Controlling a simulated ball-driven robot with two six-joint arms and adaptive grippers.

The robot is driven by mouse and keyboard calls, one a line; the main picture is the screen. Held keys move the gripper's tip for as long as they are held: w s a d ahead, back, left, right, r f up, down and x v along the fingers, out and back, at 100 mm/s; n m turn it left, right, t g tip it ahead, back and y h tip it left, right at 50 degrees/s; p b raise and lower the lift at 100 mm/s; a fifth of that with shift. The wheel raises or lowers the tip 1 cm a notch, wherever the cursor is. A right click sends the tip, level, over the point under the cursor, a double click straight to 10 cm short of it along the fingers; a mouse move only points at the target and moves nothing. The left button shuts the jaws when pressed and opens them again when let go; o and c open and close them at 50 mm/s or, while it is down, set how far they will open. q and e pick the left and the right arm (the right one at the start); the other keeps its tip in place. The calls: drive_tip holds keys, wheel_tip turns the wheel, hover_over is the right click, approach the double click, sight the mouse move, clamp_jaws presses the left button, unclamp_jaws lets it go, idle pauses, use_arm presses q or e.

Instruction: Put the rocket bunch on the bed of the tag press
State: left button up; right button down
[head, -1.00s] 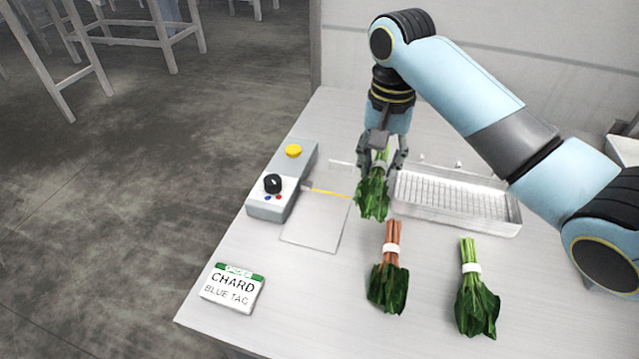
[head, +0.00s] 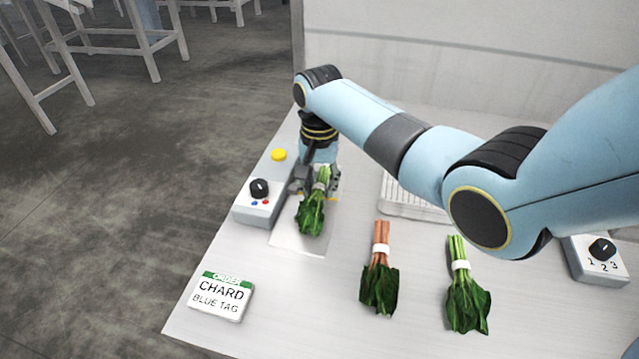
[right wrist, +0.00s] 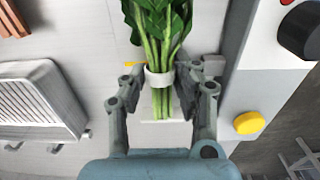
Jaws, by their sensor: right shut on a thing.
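A leafy green bunch with green stems and a white band, which I take as the rocket bunch (head: 311,212), is in my right gripper (head: 318,180). The right wrist view shows the gripper (right wrist: 160,84) shut around its banded stems (right wrist: 159,77). The leaves lie over the pale flat bed (head: 287,241) of the tag press (head: 258,201) in the head view; I cannot tell whether they touch it. The press has a black knob and a yellow button (head: 279,155), which also shows in the right wrist view (right wrist: 249,123). My left gripper is not in view.
A red-stemmed bunch (head: 379,285) and another green-stemmed bunch (head: 466,300) lie on the table to the right. An order card (head: 220,297) reads chard, blue tag. A wire rack tray (head: 405,197) stands behind, partly hidden by my arm. A numbered dial box (head: 597,262) is at right.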

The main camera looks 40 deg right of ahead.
sight(319, 184)
drive_tip(key=shift+f, duration=0.15)
drive_tip(key=c, duration=1)
unclamp_jaws()
wheel_tip(319, 184, up, 12)
drive_tip(key=shift+r+p, duration=0.2)
drive_tip(key=shift+p, duration=0.1)
